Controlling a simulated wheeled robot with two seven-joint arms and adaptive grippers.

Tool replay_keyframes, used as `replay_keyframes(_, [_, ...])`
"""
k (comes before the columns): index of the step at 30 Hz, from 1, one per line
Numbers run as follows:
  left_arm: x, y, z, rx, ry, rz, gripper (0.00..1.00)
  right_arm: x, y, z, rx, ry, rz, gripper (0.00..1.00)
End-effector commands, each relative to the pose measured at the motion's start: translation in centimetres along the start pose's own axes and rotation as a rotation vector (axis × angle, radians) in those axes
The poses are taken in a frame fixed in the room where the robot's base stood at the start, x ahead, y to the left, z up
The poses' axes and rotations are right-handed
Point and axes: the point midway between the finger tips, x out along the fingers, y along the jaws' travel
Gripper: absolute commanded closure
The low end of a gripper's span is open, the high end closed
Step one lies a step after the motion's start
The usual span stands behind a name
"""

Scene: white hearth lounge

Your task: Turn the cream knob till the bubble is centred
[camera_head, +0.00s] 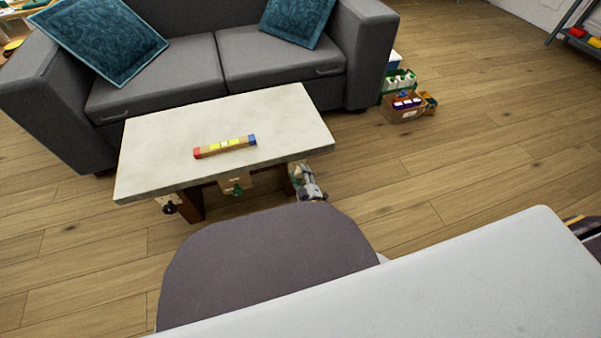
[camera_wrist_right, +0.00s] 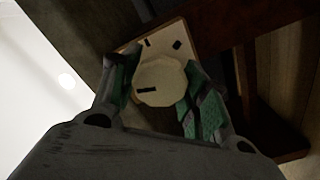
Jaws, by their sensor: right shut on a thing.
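A bar-shaped level (camera_head: 225,146) with a red end, a blue end and a yellow middle lies on the pale tabletop (camera_head: 270,110). Its bubble is too small to make out. The cream knob (camera_wrist_right: 160,82) with a short dark mark shows in the right wrist view, in front of a cream plate (camera_wrist_right: 181,37) with dark marks. My right gripper (camera_wrist_right: 157,88) is shut on the knob, its green-padded fingers at both sides. My left gripper is not in view.
A green knob (camera_head: 237,190) and a black knob (camera_head: 169,208) sit under the table's front edge. A grey sofa (camera_head: 180,75) stands close behind the table. Boxes (camera_head: 403,105) of small items stand right of the sofa.

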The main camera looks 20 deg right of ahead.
Motion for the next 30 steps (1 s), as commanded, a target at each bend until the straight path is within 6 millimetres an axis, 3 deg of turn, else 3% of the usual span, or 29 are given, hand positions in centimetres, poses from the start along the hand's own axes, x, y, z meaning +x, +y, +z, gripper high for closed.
replay_keyframes(12, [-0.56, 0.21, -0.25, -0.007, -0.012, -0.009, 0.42, -0.09, -0.27, -0.1, -0.187, 0.001, -0.004, 0.79])
replay_keyframes(26, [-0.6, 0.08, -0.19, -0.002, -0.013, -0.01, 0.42, -0.11, -0.34, -0.05, -0.205, 0.0, -0.005, 0.79])
replay_keyframes(27, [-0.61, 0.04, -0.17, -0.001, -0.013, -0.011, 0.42, -0.11, -0.34, -0.05, -0.205, 0.0, -0.006, 0.52])
replay_keyframes(30, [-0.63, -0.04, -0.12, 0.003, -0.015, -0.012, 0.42, -0.1, -0.31, -0.04, -0.205, 0.0, -0.005, 0.39])
